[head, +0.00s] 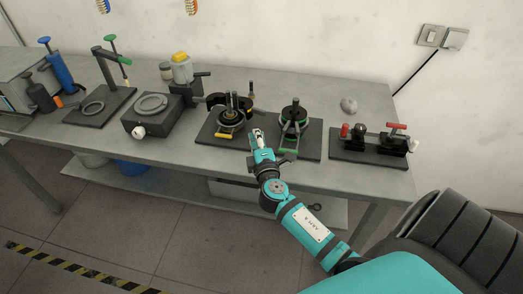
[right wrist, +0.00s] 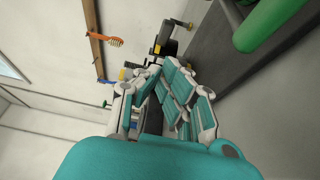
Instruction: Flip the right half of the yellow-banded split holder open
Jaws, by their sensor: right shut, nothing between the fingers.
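The yellow-banded split holder (head: 232,117) stands on a dark base plate near the middle of the bench in the head view. It has a yellow-gripped handle (head: 224,136) at its front and dark upright pins in its middle. Dark curved parts show behind it; I cannot tell how its right half stands. My right gripper (head: 257,136) is shut and empty, at the front right of this holder, between it and the green-banded holder (head: 293,117). In the right wrist view the fingers (right wrist: 165,85) are together. My left gripper is not in view.
A green handle (head: 289,153) sticks out close to the right of my right gripper; it is large in the right wrist view (right wrist: 268,24). A plate with red-handled clamps (head: 368,143) stands right. A ring fixture (head: 151,103) stands left. The bench's front strip is clear.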

